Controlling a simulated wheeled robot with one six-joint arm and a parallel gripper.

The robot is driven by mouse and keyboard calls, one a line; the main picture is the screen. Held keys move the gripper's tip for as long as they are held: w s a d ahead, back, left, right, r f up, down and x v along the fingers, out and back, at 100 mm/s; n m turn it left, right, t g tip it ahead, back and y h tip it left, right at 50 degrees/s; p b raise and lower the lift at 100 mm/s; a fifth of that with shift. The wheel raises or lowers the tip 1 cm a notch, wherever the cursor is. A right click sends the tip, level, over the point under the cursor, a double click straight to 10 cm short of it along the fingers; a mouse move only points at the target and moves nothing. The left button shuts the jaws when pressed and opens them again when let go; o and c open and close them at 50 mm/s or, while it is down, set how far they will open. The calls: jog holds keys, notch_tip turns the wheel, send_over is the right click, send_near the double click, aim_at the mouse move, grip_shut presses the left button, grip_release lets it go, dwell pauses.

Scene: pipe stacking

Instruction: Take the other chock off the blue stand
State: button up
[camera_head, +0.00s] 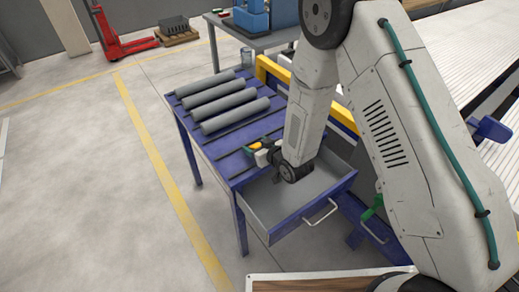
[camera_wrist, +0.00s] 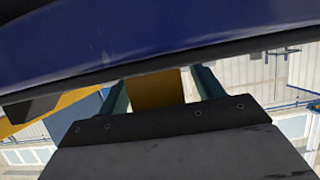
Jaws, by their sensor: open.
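The blue stand (camera_head: 222,165) is in the middle of the head view, with dark bars across its top. My gripper (camera_head: 252,149) is at the stand's front right edge, low over its top. Its green fingers are open. A small yellow piece, which looks like the chock (camera_head: 257,146), shows between them. In the wrist view my gripper (camera_wrist: 162,88) has teal fingers on either side of a yellow block (camera_wrist: 157,88). I cannot tell whether they touch it. The blue edge of the stand (camera_wrist: 150,35) fills the top of that view.
An open grey drawer (camera_head: 262,193) juts out below my gripper. A yellow rail (camera_head: 267,72) runs behind the stand.

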jog(key=shift+w+a+f, duration=0.2)
jog(key=shift+w+f, duration=0.05)
jog(key=shift+w, duration=0.2)
jog(key=c, duration=1.1)
jog(key=shift+r, duration=0.2)
